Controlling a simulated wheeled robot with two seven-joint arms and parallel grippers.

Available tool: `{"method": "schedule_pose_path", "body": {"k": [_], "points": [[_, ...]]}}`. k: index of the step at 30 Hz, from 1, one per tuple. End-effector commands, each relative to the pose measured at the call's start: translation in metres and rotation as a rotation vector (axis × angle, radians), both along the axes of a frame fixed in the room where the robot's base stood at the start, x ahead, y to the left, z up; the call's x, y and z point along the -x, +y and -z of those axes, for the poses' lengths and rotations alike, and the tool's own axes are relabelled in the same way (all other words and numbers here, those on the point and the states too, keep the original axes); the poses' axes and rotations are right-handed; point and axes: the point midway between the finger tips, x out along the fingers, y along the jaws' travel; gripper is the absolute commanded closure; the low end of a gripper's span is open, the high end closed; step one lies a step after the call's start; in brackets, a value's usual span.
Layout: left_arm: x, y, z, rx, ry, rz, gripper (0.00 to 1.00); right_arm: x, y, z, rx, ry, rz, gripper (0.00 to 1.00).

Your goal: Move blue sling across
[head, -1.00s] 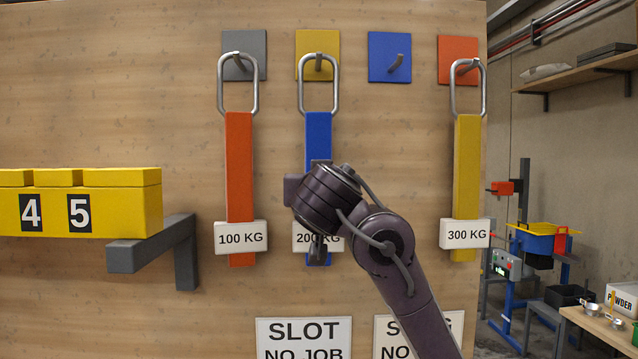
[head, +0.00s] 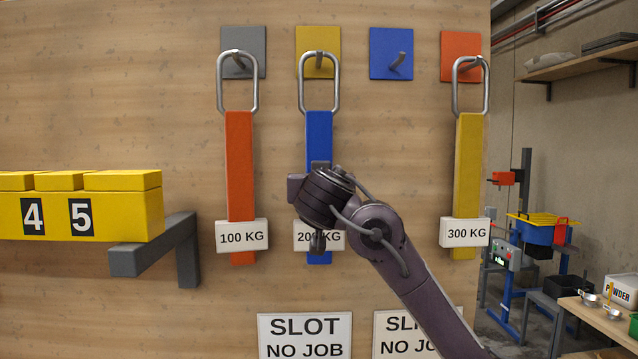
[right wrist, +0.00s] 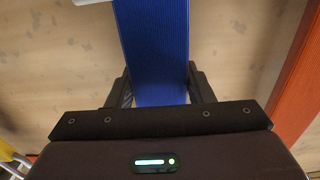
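The blue sling (head: 319,135) hangs by its metal ring (head: 318,82) from the hook on the yellow plate (head: 328,43). Its 200 KG label (head: 304,237) is partly behind my right wrist. The blue plate (head: 381,44) to its right has an empty hook (head: 400,59). My right gripper (right wrist: 160,75) is at the middle of the blue sling, with one finger on each side of the strap (right wrist: 155,40). The fingers look very close to its edges; whether they press on it I cannot tell. My left gripper is out of view.
An orange 100 KG sling (head: 239,160) hangs from the grey plate (head: 256,42), left of the blue one. A yellow 300 KG sling (head: 467,165) hangs from the orange plate (head: 474,43). A grey bracket (head: 160,250) with yellow blocks (head: 110,208) juts out at left.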

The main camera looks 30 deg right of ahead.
Motion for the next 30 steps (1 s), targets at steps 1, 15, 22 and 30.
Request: {"method": "schedule_pose_path", "body": {"k": [1,15,22,30], "points": [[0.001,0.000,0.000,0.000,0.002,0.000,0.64,0.000,0.000,0.000,-0.001,-0.001,0.000,0.68],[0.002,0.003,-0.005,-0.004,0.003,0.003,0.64,0.001,0.000,-0.009,-0.002,-0.005,-0.001,0.90],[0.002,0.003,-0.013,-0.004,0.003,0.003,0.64,0.001,0.000,-0.020,-0.002,-0.003,-0.001,0.90],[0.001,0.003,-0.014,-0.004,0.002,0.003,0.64,0.001,0.000,-0.022,-0.002,-0.003,0.000,0.90]]}}
